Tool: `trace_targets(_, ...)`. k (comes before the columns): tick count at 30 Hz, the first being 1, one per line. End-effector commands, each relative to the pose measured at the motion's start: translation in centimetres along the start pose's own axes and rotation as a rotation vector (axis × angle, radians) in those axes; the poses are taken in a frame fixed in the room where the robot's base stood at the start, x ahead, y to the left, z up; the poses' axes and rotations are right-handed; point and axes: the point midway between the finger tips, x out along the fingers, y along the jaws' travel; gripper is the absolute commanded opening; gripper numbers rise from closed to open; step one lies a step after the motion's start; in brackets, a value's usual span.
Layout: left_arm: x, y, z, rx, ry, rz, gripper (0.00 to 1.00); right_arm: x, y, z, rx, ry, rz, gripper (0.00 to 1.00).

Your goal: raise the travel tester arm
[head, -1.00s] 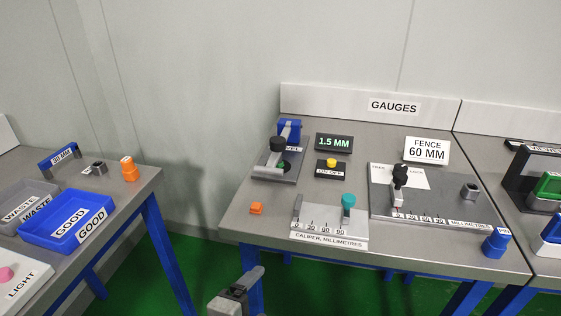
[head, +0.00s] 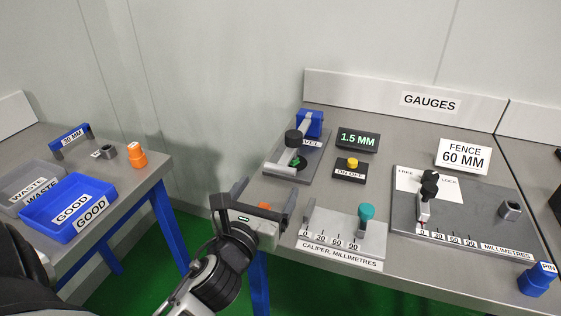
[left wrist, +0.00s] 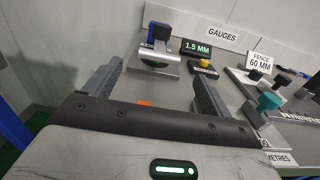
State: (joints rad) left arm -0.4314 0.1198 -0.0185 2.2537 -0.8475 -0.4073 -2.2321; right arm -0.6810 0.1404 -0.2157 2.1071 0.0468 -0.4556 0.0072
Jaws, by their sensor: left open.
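The travel tester (head: 277,168) is a grey plate at the back left of the gauges table, with a blue block (head: 312,123) at its rear. Its light grey arm (head: 304,129) runs forward from the block to a black knob (head: 293,137). A green spot (head: 298,162) shows below the knob. The tester also shows ahead, between my fingers, in the left wrist view (left wrist: 152,66). My left gripper (head: 265,198) is open and empty, in front of the tester and apart from it, at the table's front left. My right gripper is not in view.
A display (head: 358,140) reads 1.5 MM. Near it are a yellow button (head: 352,162), a caliper (head: 340,251) with a teal knob and a fence gauge (head: 440,205). An orange block (head: 264,206) is partly hidden by my gripper. The left table holds a blue tray (head: 110,214).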

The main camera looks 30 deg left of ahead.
Motion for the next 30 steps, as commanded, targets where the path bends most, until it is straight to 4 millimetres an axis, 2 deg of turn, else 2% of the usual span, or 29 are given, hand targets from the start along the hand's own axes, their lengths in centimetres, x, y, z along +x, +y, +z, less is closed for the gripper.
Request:
trace_targets(1,1.3,0.0,0.3,0.002,-0.004,0.001,0.84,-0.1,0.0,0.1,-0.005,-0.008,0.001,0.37)
trace_targets(6,4.7,0.0,0.2,-0.001,-0.002,0.001,0.84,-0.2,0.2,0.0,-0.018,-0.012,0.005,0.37)
trace_targets(12,7.4,0.0,0.1,-0.001,-0.001,0.001,0.84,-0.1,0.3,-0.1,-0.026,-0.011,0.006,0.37)
trace_targets(18,8.3,0.0,0.0,0.000,0.000,0.000,0.84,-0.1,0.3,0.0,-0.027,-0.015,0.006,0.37)
trace_targets(25,8.3,0.0,-0.1,0.000,0.000,0.000,0.84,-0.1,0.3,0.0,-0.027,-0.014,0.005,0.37)
trace_targets(30,8.3,0.0,-0.1,-0.001,0.001,0.000,0.36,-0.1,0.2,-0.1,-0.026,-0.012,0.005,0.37)
